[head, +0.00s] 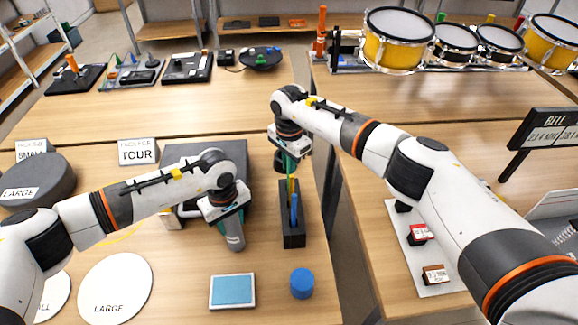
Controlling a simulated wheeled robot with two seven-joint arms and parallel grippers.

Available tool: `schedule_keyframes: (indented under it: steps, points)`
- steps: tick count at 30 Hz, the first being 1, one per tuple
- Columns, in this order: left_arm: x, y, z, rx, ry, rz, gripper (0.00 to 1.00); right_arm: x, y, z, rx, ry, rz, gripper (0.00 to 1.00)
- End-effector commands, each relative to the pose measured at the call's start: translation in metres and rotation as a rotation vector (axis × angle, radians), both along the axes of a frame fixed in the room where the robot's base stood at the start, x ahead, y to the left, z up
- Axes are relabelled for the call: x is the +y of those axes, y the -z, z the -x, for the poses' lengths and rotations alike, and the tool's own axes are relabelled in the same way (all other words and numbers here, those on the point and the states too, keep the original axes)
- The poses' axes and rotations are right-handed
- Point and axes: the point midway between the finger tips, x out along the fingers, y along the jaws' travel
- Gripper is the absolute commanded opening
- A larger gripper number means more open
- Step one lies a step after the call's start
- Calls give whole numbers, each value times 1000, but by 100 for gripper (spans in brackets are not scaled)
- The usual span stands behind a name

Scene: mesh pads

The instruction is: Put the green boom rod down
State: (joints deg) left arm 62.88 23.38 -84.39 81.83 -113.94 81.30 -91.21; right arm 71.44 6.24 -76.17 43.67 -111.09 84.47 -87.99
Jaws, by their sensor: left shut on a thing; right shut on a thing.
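My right gripper (291,168) is above the back end of a narrow black rod holder (293,240). It is shut on the green boom rod (291,163), of which only a short green part shows between the jaws. A yellow rod and a blue rod (294,210) stand upright in the holder below. I cannot tell whether the green rod touches the holder. My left gripper (232,222) is left of the holder, shut on a grey thing (235,242) that is mostly hidden by the gripper.
A blue pad (232,291) and a blue cylinder (302,283) lie in front. A dark case (178,152) is behind my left gripper. White round pads (115,283) lie at left. A gap separates this table from the right one, with drums (398,40) at the back.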

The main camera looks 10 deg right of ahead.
Motion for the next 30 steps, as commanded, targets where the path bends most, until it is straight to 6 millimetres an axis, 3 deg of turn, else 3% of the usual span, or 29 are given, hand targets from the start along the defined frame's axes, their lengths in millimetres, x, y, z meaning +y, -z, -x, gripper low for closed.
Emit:
schedule_keyframes:
  steps: [3, 14, 15, 18, 30]
  points:
    - [0, 0, 0, 0, 0, 0, 16, 0, 16, 0, 2, 1, 0, 0]
    - [0, 0, 0, 0, 0, 0, 16, 0, 20, 0, 0, 0, 1, 0]
    - [0, 0, 0, 0, 0, 0, 16, 0, 20, 0, 1, -1, 1, 17]
    - [0, 0, 0, 0, 0, 0, 16, 0, 20, 0, 1, -1, 1, 33]
    - [0, 0, 0, 0, 0, 0, 16, -1, 11, -1, -2, 0, 1, 34]
